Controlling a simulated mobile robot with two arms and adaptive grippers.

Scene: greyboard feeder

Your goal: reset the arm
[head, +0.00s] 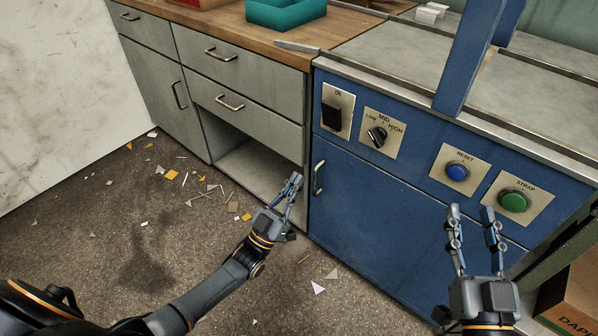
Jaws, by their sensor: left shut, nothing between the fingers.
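My left arm comes in from the left, and its gripper (293,184) is shut and empty, in front of the open lower bay of the grey cabinet. It appears to touch nothing. My right gripper (470,213) is at the lower right, fingers pointing up and apart, with nothing between them. It is open in front of the blue machine (375,215), below the blue RESET button (457,173) and the green STRAP button (514,201).
A black switch (332,117) and a LOW-MID-HIGH knob (377,137) are on the blue panel. A teal tray (285,12) sits on the wooden counter (240,32). A cardboard box (572,295) stands at lower right. Paper scraps (171,174) litter the floor.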

